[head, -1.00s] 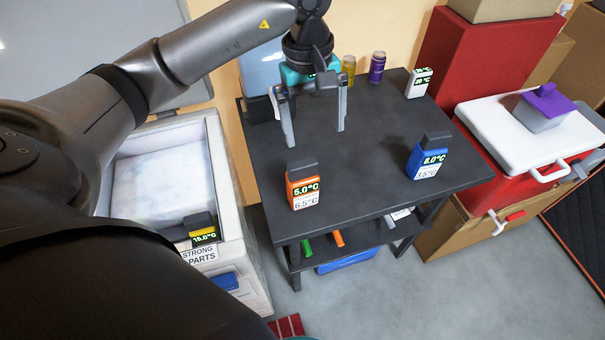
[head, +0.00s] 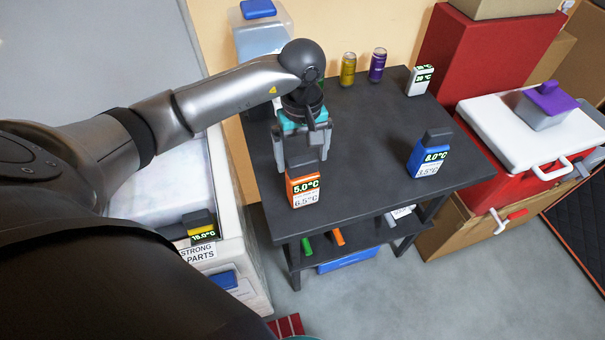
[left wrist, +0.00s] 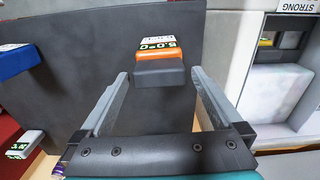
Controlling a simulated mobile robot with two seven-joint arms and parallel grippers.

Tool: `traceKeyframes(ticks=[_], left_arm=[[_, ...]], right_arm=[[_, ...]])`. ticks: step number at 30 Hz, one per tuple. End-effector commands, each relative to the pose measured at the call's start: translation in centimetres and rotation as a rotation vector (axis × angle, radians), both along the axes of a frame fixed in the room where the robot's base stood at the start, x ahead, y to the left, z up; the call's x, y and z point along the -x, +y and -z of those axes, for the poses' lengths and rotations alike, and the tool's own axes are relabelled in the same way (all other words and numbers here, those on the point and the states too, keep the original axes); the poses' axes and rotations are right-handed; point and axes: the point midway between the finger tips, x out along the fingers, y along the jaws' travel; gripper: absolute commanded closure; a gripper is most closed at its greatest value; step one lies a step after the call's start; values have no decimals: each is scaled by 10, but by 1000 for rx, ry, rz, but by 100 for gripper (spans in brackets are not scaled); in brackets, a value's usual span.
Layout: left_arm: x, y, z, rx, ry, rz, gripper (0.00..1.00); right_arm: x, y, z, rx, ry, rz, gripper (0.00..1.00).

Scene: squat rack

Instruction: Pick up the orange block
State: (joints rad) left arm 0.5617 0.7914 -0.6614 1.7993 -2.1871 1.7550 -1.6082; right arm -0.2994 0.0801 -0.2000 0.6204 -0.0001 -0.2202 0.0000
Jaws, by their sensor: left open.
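The orange block (head: 303,188) stands upright near the front left of the dark table (head: 375,125). It has a dark grey top and a display reading 5.0°C. My left gripper (head: 301,165) is open and empty, just behind and above the block in the head view. In the left wrist view the orange block (left wrist: 160,56) shows beyond and between the two spread fingers (left wrist: 158,90), its grey top toward me. The fingers look apart from it. My right gripper is not in view.
A blue block (head: 430,157) stands to the right on the table. A white block (head: 419,81), a yellow can (head: 348,69) and a purple can (head: 377,65) stand along the back. A white cooler (head: 235,215) is at left, a red cooler (head: 495,170) at right.

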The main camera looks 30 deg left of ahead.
Motion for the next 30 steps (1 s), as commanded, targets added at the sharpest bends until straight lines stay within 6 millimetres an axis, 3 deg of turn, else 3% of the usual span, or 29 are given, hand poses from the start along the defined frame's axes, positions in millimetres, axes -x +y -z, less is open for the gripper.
traceKeyframes(ticks=[6, 15, 30], left_arm=[[-1, 0, 31, 0, 2, -1, 0], [-1, 1, 34, -1, 1, 1, 1], [-1, 1, 33, -2, 1, 0, 57]], right_arm=[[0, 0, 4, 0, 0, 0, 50], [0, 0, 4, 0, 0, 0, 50], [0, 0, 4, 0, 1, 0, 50]])
